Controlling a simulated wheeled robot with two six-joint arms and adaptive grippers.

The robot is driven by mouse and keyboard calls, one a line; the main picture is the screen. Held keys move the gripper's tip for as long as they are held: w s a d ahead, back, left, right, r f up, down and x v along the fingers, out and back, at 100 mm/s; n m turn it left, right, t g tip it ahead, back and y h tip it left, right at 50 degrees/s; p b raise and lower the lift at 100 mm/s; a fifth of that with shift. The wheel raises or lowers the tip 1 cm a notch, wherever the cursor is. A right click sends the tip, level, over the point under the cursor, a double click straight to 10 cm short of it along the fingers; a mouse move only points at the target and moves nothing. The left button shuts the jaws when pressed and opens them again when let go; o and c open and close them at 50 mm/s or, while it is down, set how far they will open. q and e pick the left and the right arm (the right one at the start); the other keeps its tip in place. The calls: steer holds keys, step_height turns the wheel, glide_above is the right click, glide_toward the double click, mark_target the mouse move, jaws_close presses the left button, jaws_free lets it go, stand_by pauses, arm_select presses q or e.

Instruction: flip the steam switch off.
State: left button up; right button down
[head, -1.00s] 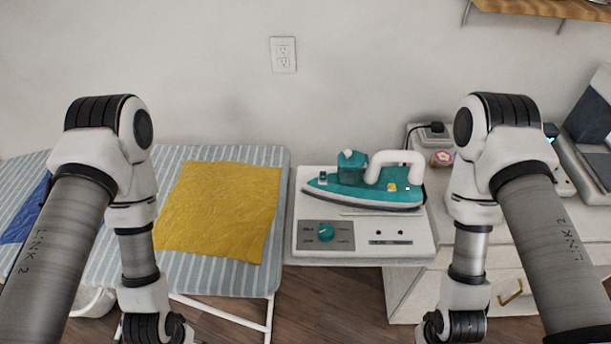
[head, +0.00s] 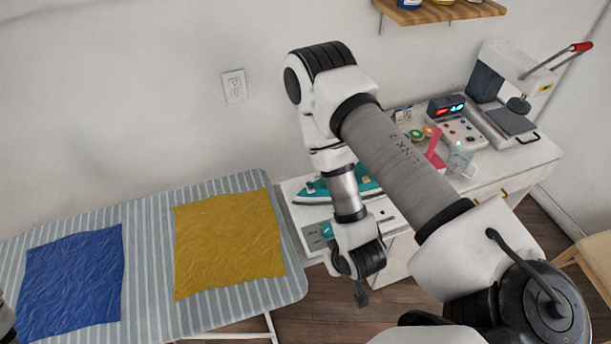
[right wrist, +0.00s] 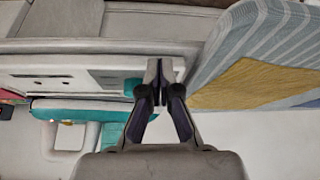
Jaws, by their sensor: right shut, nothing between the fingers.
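The steam station is a white base (head: 297,216) with a teal and white iron (head: 312,190) resting on it. Its grey front panel carries a teal knob (head: 327,231), partly hidden by my right arm. Small black details (head: 388,212) sit to its right; I cannot tell which part is the steam switch. My right gripper (head: 361,298) hangs fingers down before the station's front edge, apart from it. In the right wrist view its fingers (right wrist: 165,72) are shut and empty, with the teal knob (right wrist: 132,88) behind them to the left.
A striped ironing board (head: 150,222) with a yellow cloth (head: 228,245) and a blue cloth (head: 72,285) stands left of the station. To the right, a white cabinet (head: 515,165) holds a control box with lit displays (head: 446,107), a clear cup (head: 460,158) and a press (head: 505,115).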

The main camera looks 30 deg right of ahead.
steer(key=w+r+t, duration=0.1)
steer(key=w+r, duration=0.1)
steer(key=w+d+r+t, duration=0.1)
steer(key=w+r, duration=0.1)
steer(key=w+d+r+t+h, duration=0.1)
steer(key=t, duration=0.1)
steer(key=shift+w+d+r+m, duration=0.25)
steer(key=shift+w+r+m, duration=0.15)
steer(key=w+d+r+t+h, duration=0.1)
steer(key=w+d+r+t, duration=0.1)
steer(key=r, duration=0.4)
steer(key=shift+w+r+m+t+h, duration=0.25)
steer(key=shift+w+t, duration=0.35)
steer(key=shift+t, duration=0.3)
steer(key=shift+f, duration=0.1)
